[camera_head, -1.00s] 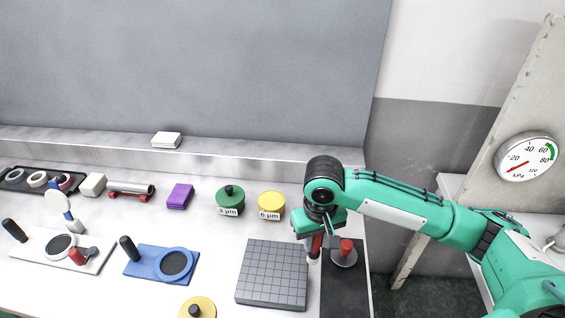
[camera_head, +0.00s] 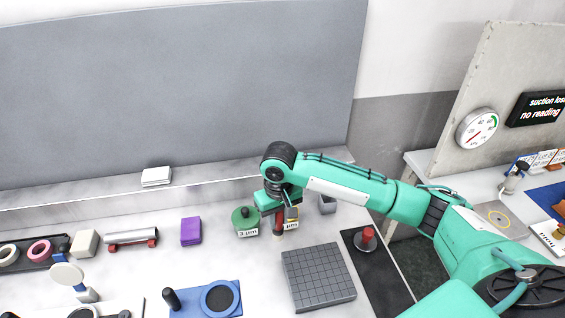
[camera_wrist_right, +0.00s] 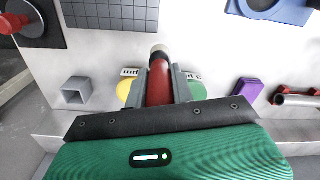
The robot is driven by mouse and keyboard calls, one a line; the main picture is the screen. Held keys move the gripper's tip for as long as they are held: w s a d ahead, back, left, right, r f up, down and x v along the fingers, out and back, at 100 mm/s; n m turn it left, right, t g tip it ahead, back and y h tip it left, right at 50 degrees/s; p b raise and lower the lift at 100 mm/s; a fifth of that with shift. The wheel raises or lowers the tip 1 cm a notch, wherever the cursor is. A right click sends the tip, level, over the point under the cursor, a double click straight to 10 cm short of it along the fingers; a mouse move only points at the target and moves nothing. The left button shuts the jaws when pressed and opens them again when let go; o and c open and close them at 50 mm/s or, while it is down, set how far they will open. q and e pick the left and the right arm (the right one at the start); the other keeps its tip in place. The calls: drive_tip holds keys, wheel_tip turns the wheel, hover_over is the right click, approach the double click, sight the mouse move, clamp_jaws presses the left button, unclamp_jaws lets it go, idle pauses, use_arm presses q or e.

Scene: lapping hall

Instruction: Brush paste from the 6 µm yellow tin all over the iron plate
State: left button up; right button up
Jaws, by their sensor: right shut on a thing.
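My right gripper (camera_head: 279,207) is shut on a red-handled brush (camera_wrist_right: 158,82), which points down with its pale tip below the jaws. The gripper is over the table by the tins. The yellow tin (camera_head: 292,212) is largely hidden behind the gripper and brush; part of it also shows in the right wrist view (camera_wrist_right: 125,91). Whether the tip touches paste cannot be told. The iron plate (camera_head: 318,277), dark grey with a grid of grooves, lies in front of the tins, and its edge shows in the wrist view (camera_wrist_right: 110,12). My left gripper is out of view.
The green 3 µm tin (camera_head: 245,221), with a knobbed lid, stands close left of the gripper. A grey square holder (camera_head: 327,205) is to the right. A red-knobbed weight (camera_head: 366,240) stands on a dark mat. A purple block (camera_head: 191,231) and blue board (camera_head: 196,301) are left.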

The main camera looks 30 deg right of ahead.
drive_tip(key=w+d+r+p, duration=0.4)
drive_tip(key=w+d+p, duration=0.3)
drive_tip(key=w+p, duration=0.2)
use_arm(q)
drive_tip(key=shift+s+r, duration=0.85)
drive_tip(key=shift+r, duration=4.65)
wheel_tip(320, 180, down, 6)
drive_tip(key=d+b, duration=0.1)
drive_tip(key=b, duration=0.4)
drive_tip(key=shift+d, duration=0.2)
use_arm(e)
drive_tip(key=f, duration=0.4)
drive_tip(key=w+f, duration=0.1)
drive_tip(key=f, duration=0.1)
drive_tip(key=shift+w+d+f, duration=0.1)
drive_tip(key=shift+d+f, duration=0.2)
drive_tip(key=shift+d, duration=0.1)
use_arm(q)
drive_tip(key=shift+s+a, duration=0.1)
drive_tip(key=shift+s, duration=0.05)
use_arm(e)
drive_tip(key=shift+f, duration=0.45)
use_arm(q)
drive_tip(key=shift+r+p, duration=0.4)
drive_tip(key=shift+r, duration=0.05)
use_arm(e)
drive_tip(key=shift+f, duration=0.15)
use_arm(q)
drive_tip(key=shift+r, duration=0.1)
